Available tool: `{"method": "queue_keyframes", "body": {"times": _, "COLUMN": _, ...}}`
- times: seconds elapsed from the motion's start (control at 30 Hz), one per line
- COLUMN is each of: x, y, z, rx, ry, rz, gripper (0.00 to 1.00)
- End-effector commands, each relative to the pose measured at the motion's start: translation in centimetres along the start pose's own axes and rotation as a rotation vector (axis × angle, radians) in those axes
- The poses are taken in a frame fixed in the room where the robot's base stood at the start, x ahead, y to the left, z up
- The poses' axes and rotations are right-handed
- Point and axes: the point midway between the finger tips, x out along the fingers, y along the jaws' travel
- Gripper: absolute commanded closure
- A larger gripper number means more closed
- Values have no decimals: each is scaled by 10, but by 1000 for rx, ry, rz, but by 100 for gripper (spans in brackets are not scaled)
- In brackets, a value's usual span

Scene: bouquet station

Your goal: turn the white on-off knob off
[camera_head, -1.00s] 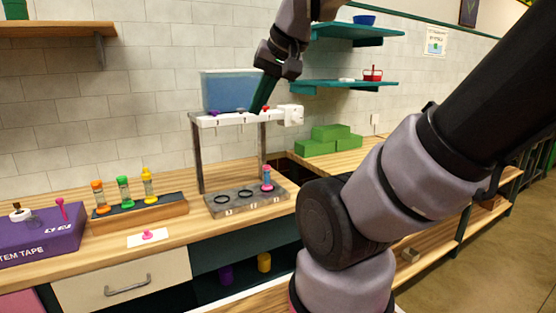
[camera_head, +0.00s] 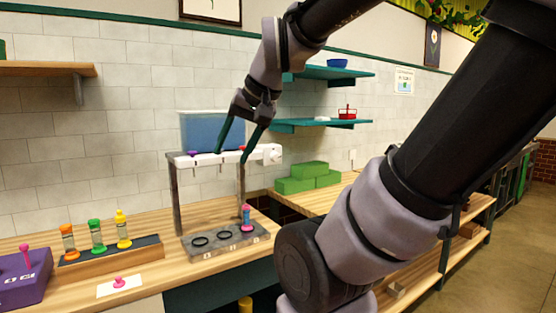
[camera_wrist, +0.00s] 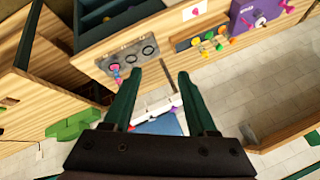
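The white knob (camera_head: 272,154) sits at the right end of the white dispenser bar (camera_head: 215,157), above the workbench. Its exact turn angle is too small to tell. My gripper (camera_head: 232,153) is open and empty, fingers pointing down near the bar, to the left of the knob. In the wrist view my gripper (camera_wrist: 159,70) shows two spread green fingers with nothing between them. The white bar (camera_wrist: 158,107) shows beyond and between the fingers there; I cannot make out the knob in that view. Whether a finger touches the bar is unclear.
A blue tank (camera_head: 205,132) stands behind the bar. Below is a grey tray (camera_head: 215,248) with ring holes and a pink-and-blue vial (camera_head: 247,218). Green blocks (camera_head: 300,180) lie to the right, under teal shelves (camera_head: 325,124). A rack (camera_head: 105,257) of coloured vials is at left.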

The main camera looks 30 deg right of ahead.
Motion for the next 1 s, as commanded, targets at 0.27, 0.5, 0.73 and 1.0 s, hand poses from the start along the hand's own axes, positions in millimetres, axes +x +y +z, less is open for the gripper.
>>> {"method": "queue_keyframes", "body": {"times": 0.27, "x": 64, "y": 0, "z": -11, "rx": 614, "ry": -307, "rz": -83, "gripper": 25}}
{"method": "queue_keyframes", "body": {"times": 0.5, "x": 110, "y": 16, "z": -80, "rx": 1303, "ry": -493, "rz": -343, "gripper": 25}}
{"method": "queue_keyframes", "body": {"times": 0.73, "x": 134, "y": 105, "z": -180, "rx": 1934, "ry": -495, "rz": -757, "gripper": 25}}
{"method": "queue_keyframes", "body": {"times": 1.0, "x": 134, "y": 239, "z": -237, "rx": 2353, "ry": -341, "rz": -1196, "gripper": 25}}
